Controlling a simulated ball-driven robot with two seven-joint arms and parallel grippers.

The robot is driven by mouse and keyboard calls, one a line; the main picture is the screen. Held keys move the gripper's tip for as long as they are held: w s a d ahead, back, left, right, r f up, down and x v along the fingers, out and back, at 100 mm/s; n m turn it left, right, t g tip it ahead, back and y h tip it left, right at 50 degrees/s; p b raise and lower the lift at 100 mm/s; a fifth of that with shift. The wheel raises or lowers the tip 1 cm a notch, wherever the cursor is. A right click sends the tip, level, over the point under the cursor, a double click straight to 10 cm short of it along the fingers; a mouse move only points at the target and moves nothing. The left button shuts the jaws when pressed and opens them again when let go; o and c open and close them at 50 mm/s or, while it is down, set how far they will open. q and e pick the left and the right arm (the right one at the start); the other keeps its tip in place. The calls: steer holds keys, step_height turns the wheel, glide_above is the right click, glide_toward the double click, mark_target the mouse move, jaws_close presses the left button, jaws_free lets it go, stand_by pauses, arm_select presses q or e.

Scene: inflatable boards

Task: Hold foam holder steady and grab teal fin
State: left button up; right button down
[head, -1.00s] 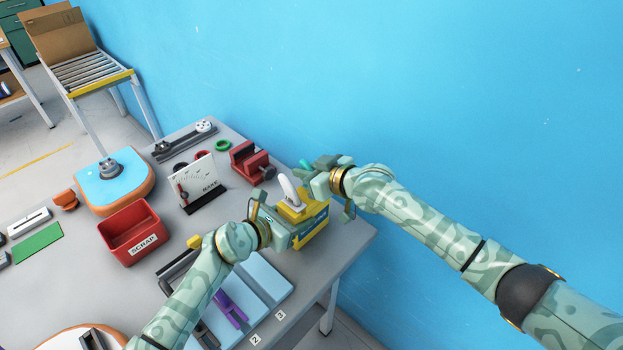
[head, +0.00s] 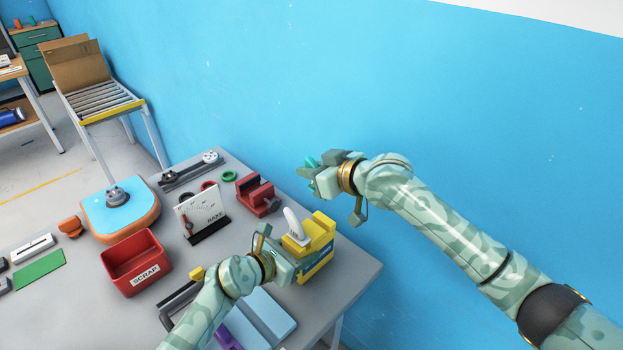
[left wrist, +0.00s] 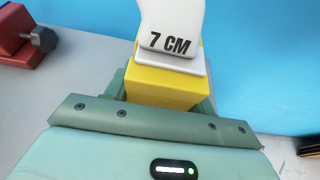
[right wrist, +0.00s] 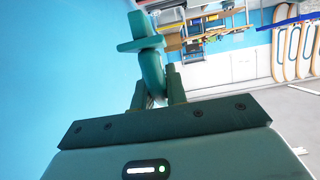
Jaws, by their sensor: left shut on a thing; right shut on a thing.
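The yellow foam holder (head: 324,232) stands near the right end of the grey table. A white fin marked 7 CM (left wrist: 172,28) stands upright in it and also shows in the head view (head: 295,226). My left gripper (head: 290,262) is shut on the holder, gripping its near left side. My right gripper (head: 318,172) is raised above and behind the holder, apart from it. It is shut on the teal fin (right wrist: 150,68), which sticks out beyond the fingers in the right wrist view. In the head view only a small teal part shows (head: 311,162).
A red vise (head: 256,194) and a white gauge (head: 202,212) stand left of the holder. A red SCRAP bin (head: 136,262) is further left. Light blue blocks (head: 268,312) lie in front of my left arm. The blue wall rises close behind the table.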

arm_select(q)
steer(key=o, duration=1.1)
steer(key=v, duration=1.2)
steer(key=shift+s+f, duration=0.1)
steer(key=shift+f, duration=0.1)
